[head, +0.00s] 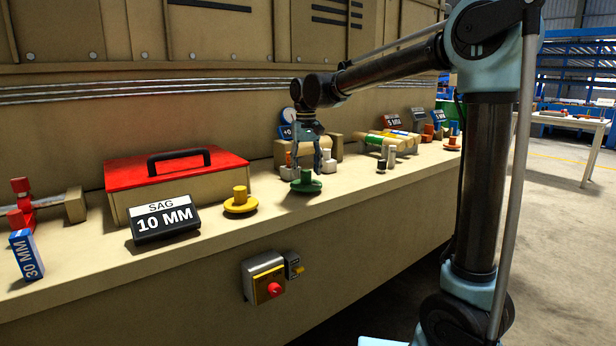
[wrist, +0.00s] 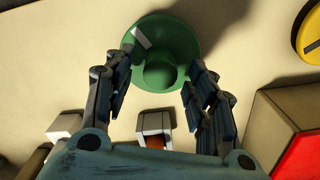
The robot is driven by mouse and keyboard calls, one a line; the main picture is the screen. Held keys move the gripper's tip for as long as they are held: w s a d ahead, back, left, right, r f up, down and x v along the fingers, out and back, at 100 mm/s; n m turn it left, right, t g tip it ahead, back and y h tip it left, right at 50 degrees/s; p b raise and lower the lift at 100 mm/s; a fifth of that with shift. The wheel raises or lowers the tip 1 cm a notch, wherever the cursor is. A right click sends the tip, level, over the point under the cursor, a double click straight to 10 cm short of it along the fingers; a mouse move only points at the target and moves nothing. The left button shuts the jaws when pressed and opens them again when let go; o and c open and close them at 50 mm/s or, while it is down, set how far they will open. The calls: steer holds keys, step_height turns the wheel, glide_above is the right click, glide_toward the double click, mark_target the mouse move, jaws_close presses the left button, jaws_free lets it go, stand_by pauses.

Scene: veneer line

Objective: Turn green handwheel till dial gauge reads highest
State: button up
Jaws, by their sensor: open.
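The green handwheel (head: 306,185) stands on the beige bench ledge in the head view, a disc with an upright knob. In the wrist view the green handwheel (wrist: 184,48) is seen from above, with its round knob in the middle and a pale mark on its upper left rim. My gripper (head: 307,160) is just above it. In the wrist view my gripper (wrist: 160,88) is open, one finger on each side of the knob, with space between. A dial gauge (head: 289,116) with a white face is partly hidden behind my gripper; its reading is too small to tell.
A yellow handwheel (head: 240,203) and a sign reading SAG 10 MM (head: 163,219) stand left of the green one, before a red-lidded box (head: 176,172). Small posts (head: 328,163) stand close behind it.

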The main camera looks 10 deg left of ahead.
mark_target(306, 179)
steer(key=shift+f, duration=1.3)
steer(key=c, duration=1.1)
steer(key=shift+o, duration=0.2)
steer(key=shift+d, duration=0.15)
